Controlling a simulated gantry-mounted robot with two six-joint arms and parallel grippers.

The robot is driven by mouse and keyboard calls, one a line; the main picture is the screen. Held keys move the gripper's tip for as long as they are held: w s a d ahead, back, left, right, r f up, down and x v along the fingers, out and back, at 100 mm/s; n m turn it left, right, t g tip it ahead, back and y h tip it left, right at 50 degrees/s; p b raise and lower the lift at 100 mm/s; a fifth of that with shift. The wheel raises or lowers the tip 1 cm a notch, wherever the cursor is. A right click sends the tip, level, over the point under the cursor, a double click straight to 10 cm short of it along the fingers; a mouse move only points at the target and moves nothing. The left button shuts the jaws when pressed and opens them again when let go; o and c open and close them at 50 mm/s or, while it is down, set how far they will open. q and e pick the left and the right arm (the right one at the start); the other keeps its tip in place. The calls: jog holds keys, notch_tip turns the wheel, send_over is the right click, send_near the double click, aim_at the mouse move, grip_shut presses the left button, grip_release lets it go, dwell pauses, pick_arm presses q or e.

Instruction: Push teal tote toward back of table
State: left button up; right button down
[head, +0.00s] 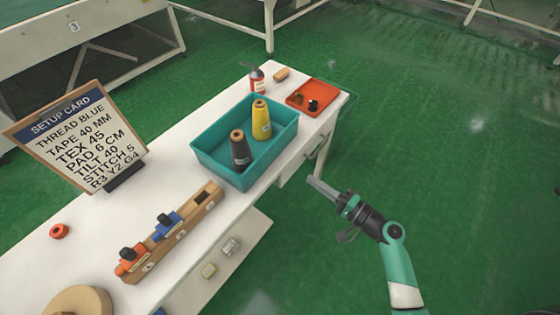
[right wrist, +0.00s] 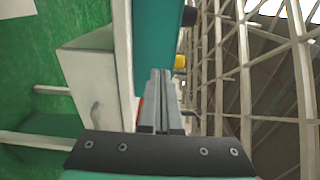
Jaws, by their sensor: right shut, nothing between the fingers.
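The teal tote (head: 218,172) stands on the white table, near its right front edge. A dark thread cone (head: 240,153) and a yellow thread cone (head: 262,122) stand upright inside it. My right gripper (head: 312,182) is shut and empty, off the table's front edge and to the right of the tote, apart from it. In the right wrist view the shut fingers (right wrist: 160,88) point toward the teal tote's wall (right wrist: 155,40), and a bit of the yellow cone (right wrist: 180,62) shows. My left gripper is not in view.
A wooden rack (head: 190,222) with orange and blue items lies left of the tote. A setup card (head: 75,135) stands at the table's back left. A red tray (head: 326,88), a small extinguisher-like bottle (head: 257,80) and a tan block (head: 281,74) sit beyond the tote.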

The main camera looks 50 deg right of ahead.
aim_at(271, 152)
jog(key=w, duration=0.4)
jog(key=w+b, duration=0.1)
jog(key=w, duration=0.4)
jog(key=w+b, duration=0.1)
jog(key=w, duration=0.3)
jog(key=shift+w+a, duration=0.25)
jog(key=shift+w, duration=0.05)
